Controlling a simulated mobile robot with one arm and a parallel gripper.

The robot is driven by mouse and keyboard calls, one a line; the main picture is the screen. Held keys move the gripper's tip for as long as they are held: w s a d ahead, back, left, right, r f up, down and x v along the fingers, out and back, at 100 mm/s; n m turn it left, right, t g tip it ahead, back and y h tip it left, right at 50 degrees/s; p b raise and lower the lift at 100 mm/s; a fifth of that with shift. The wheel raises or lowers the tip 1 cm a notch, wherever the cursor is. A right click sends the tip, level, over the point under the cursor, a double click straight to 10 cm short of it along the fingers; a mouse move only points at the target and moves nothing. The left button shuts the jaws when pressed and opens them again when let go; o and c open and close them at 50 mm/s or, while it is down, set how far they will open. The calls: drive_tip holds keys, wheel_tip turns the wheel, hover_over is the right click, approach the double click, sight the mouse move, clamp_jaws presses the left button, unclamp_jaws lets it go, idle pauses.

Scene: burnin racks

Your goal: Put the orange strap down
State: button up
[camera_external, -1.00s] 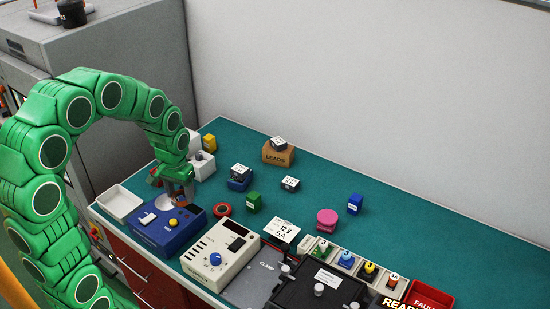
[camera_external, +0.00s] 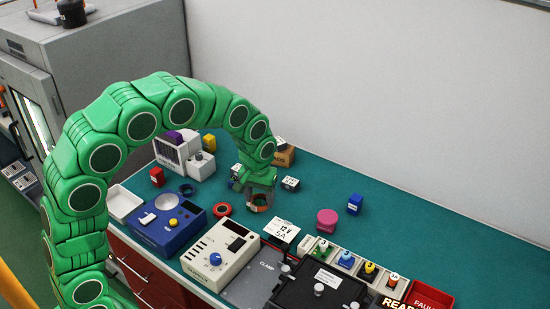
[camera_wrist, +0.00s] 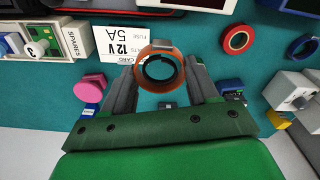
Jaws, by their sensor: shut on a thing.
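The orange strap (camera_wrist: 178,57) is a ring-shaped band with a dark inner side. In the wrist view it sits between the two fingers of my gripper (camera_wrist: 160,76), which is shut on it. In the external view my gripper (camera_external: 258,200) is over the middle of the teal bench, right of a red ring, with a bit of the orange strap (camera_external: 259,207) showing at its tips. I cannot tell how far the strap is above the surface.
A red ring (camera_external: 222,209) lies just left of my gripper. A white 12 V 5A card (camera_external: 285,231) lies to the right, near a pink disc (camera_external: 327,218). The blue device (camera_external: 168,224) is at the left. Open bench (camera_external: 390,220) lies farther right.

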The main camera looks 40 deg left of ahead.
drive_tip(key=w+d+f, duration=0.2)
drive_tip(key=w+f, duration=0.2)
drive_tip(key=w, duration=0.5)
hover_over(293, 213)
drive_tip(key=s, duration=0.1)
wheel_tip(293, 213, down, 5)
drive_tip(key=shift+r, duration=0.1)
drive_tip(key=shift+w+f, duration=0.4)
drive_tip(key=shift+f, duration=0.15)
drive_tip(key=shift+w+f, duration=0.15)
drive_tip(key=shift+f, duration=1.45)
drive_tip(key=shift+f, duration=0.15)
drive_tip(key=o, duration=1)
